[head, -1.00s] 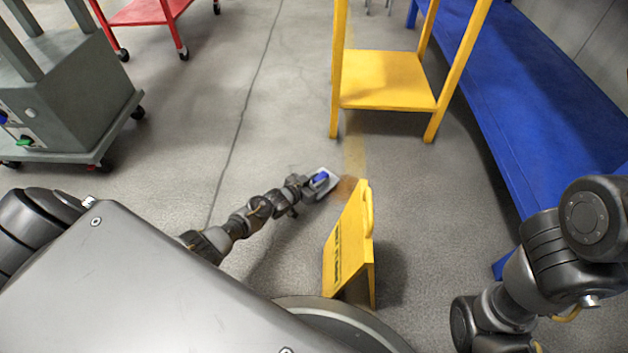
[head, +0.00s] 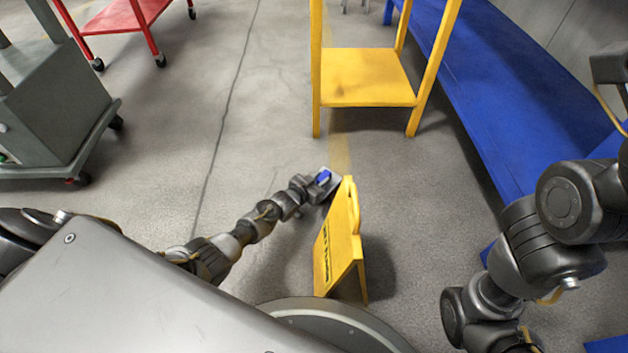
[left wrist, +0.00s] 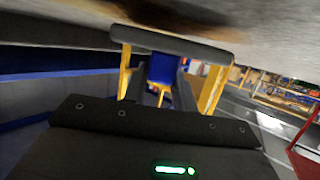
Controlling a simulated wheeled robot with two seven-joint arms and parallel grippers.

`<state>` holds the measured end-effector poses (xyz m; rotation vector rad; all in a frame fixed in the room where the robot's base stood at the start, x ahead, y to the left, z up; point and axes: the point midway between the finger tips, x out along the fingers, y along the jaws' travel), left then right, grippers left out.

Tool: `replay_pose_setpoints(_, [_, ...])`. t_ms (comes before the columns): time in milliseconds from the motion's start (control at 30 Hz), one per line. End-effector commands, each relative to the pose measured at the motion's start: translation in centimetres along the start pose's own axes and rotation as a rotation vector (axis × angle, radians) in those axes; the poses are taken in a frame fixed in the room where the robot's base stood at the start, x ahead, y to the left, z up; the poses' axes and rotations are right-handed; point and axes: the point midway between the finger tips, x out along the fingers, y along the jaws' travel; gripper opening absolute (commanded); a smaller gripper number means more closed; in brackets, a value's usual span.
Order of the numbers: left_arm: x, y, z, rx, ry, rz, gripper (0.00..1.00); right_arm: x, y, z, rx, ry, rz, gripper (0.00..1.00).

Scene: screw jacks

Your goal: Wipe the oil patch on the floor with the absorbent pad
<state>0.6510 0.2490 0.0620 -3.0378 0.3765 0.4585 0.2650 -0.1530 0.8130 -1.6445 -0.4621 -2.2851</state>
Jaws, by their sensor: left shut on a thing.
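My left gripper (head: 316,185) reaches down to the floor and is shut on the absorbent pad (head: 333,178). The pad has a blue grip on a pale plate and sits at floor level just left of the yellow sign's top, as seen in the head view. The blue grip (left wrist: 164,68) also shows in the left wrist view.
The yellow floor sign (head: 338,245) stands close to the right of my left forearm. A yellow shelf stand (head: 367,78) is beyond the pad, a blue bench (head: 500,90) at right. A grey wheeled machine (head: 55,125) and red cart (head: 120,18) stand left. Floor left of my forearm is clear.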

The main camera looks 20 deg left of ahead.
Motion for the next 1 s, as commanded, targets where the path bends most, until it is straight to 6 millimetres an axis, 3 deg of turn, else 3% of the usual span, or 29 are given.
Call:
replay_pose_setpoints(600, [2.1, 3.2, -0.5, -0.008, 0.000, 0.010, 0.00, -0.6, -0.1, -0.2, 0.000, 0.003, -0.002, 1.00])
replay_pose_setpoints(1000, [2.8, 4.0, -0.9, -0.007, 0.002, 0.008, 0.00, -0.8, -0.1, -0.3, 0.000, 0.003, -0.002, 1.00])
